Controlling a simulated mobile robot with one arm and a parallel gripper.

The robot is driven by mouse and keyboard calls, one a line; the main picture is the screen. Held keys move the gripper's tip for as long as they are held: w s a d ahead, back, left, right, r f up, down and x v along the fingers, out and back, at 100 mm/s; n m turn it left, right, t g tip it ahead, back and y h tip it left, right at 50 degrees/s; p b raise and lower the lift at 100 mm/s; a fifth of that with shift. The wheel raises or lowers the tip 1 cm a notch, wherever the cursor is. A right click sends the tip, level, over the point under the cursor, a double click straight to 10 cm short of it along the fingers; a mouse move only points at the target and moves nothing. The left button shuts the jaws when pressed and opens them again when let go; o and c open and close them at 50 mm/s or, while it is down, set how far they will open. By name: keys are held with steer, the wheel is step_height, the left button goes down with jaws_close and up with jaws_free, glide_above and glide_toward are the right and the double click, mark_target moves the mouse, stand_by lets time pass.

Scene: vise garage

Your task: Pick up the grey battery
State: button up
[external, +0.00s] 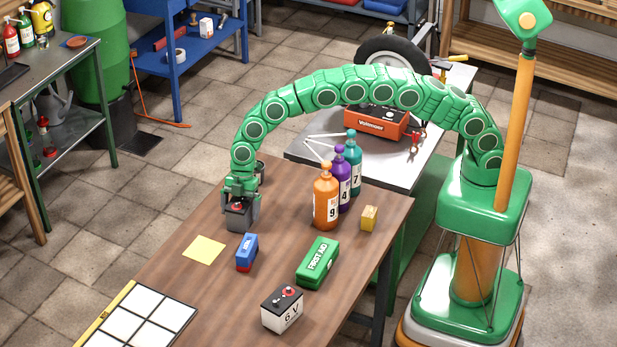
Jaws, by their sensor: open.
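The grey battery (239,219) stands on the brown wooden table at its far left part, a small dark grey box with a red spot on top. My gripper (241,212) comes down over it from above, its fingers open and on either side of the battery. Whether the fingers touch it I cannot tell. The gripper hides part of the battery's top and sides. A second battery, white and black and marked 6 V (282,309), stands at the near end of the table.
A dark can (259,171) stands just behind my gripper. Orange (326,201), purple (343,184) and teal (354,155) bottles stand right of it. A blue box (246,252), a yellow note (204,250), a green first aid box (318,263) and a white grid tray (133,322) lie nearer.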

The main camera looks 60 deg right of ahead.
mark_target(239, 202)
jaws_close()
stand_by(0.5)
steer(key=shift+r, duration=0.1)
steer(key=shift+r, duration=1.5)
steer(key=s+d+r, duration=0.8)
steer(key=s+r, duration=0.2)
steer(key=s, duration=0.1)
steer(key=shift+s, duration=0.15)
